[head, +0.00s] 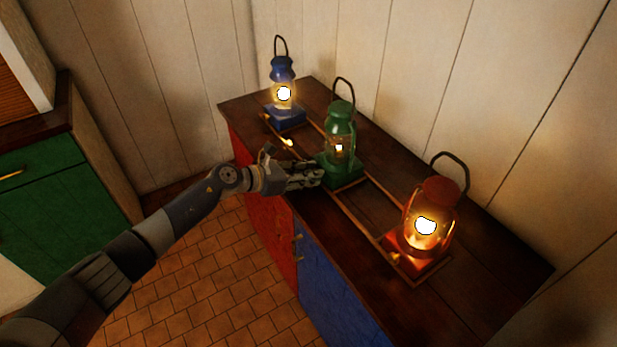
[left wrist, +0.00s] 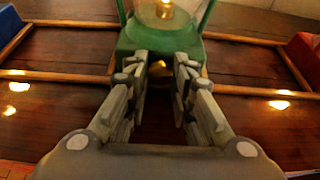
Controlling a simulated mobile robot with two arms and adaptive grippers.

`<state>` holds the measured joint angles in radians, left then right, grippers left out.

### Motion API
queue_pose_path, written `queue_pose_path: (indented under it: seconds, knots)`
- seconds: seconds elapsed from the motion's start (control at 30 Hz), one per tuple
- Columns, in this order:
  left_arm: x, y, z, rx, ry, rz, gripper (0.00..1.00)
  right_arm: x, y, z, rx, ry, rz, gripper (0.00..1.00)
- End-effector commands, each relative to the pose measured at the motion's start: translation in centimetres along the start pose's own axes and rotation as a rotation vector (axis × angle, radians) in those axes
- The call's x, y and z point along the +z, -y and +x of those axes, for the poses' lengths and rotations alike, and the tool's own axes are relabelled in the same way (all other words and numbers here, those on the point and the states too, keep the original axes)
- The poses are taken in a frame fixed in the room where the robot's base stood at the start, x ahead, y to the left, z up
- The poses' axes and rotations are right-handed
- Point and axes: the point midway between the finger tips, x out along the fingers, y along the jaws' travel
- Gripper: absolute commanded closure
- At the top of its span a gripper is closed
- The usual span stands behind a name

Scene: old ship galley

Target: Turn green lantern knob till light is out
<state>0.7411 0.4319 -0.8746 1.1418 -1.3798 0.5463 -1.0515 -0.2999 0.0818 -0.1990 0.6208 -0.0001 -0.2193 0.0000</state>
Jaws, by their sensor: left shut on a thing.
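The green lantern (head: 341,122) stands in the middle of the dark wooden counter, and its base also shows in the left wrist view (left wrist: 140,38). Its flame glows small, with a much smaller bright spot than its two neighbours. My left gripper (head: 318,178) is at the lower front of the lantern's base. In the left wrist view its fingers (left wrist: 160,72) are shut on the small brass knob (left wrist: 159,70), which is mostly hidden between them. My right gripper is in neither view.
A brightly lit blue lantern (head: 286,117) stands at the back left, and a brightly lit red lantern (head: 437,198) at the front right. A low wooden rail (head: 370,222) frames the lanterns on the counter (head: 480,290). Plank walls stand close behind.

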Motion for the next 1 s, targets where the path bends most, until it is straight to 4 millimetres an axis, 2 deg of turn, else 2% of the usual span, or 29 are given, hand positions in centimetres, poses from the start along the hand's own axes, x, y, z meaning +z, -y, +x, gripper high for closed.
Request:
queue_pose_path:
  seconds: [0.03,0.17,0.57,0.6,0.67,1.0]
  knots:
    - [-0.6,-0.2,0.2,-0.017,0.001,-0.045,1.0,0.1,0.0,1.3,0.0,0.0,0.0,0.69]
    - [-0.4,-0.2,0.2,-0.058,0.001,-0.143,1.0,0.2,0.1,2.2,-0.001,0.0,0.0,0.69]
    - [-0.1,-0.2,0.0,-0.077,0.0,-0.189,1.0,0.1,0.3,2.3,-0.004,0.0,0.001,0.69]
    - [-0.1,-0.2,0.0,-0.077,0.0,-0.189,0.69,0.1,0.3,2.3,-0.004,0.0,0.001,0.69]
    - [-0.1,-0.2,0.0,-0.077,0.0,-0.188,0.57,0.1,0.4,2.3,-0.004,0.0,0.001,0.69]
    - [-0.1,-0.2,-0.1,-0.077,0.0,-0.187,0.57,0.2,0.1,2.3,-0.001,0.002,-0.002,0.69]
